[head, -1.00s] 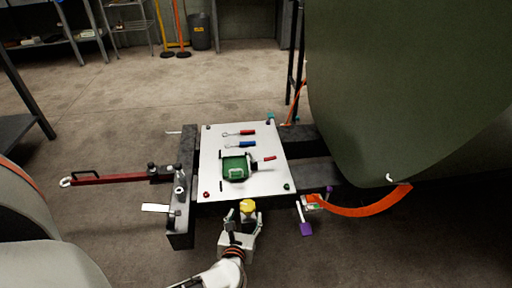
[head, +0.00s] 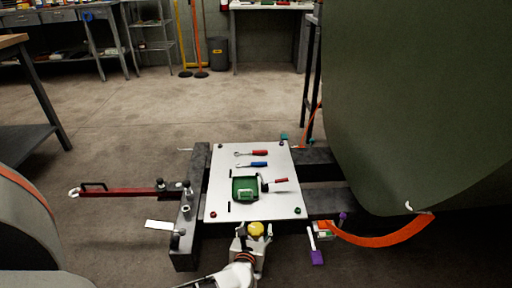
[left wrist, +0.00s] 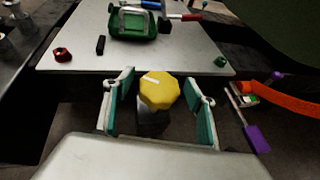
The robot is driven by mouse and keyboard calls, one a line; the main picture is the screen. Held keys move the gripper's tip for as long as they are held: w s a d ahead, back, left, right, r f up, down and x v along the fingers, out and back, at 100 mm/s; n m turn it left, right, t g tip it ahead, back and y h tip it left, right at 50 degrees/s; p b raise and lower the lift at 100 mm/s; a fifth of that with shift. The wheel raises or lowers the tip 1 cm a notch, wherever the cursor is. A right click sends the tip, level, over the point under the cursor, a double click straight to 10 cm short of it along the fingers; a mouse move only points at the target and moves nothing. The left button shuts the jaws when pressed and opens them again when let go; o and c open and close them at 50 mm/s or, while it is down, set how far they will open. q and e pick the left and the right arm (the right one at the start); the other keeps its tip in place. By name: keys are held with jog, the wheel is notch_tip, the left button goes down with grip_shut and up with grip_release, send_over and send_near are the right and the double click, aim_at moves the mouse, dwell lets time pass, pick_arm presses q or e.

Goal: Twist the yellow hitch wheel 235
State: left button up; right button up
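The yellow hitch wheel (head: 255,229) is a faceted knob at the near edge of the white panel, on a dark stem. It also shows in the left wrist view (left wrist: 160,92). My left gripper (head: 254,237) is at the wheel. In the left wrist view its two teal-padded fingers (left wrist: 162,108) stand on either side of the wheel, with a gap visible on both sides. It is open and holds nothing. My right gripper is in neither view.
The white panel (head: 225,208) on a dark frame carries a green box (head: 245,189) and red- and blue-handled tools. A red tow bar (head: 125,191) extends left. A large green fuselage skin (head: 400,110) fills the right, with an orange strip (head: 385,239) below it.

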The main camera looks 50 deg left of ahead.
pick_arm(q)
jog(key=c, duration=1.1)
jog(key=shift+m+t+h, duration=0.3)
jog(key=m+t+h, duration=0.1)
jog(key=m+h, duration=0.3)
jog(key=h, duration=0.1)
jog(key=shift+s+a+f+m+t, duration=0.1)
jog(key=shift+a+m+t, duration=0.05)
jog(key=shift+m+t, duration=0.2)
jog(key=m+h, duration=0.4)
jog(key=h, duration=0.1)
jog(key=m+g+h, duration=0.1)
jog(key=m+h, duration=0.1)
jog(key=m+g+h, duration=0.1)
jog(key=m+h, duration=0.2)
jog(key=shift+w+a+m+g+h, duration=0.1)
jog(key=shift+w+m+g+h, duration=0.15)
jog(key=shift+g+h, duration=0.1)
jog(key=shift+s+m+g+h, duration=0.1)
jog(key=shift+m+g+h, duration=1.1)
jog(key=shift+m, duration=0.2)
jog(key=shift+s+m+g+h, duration=0.1)
jog(key=shift+m+g+h, duration=0.25)
jog(key=shift+m+g, duration=0.3)
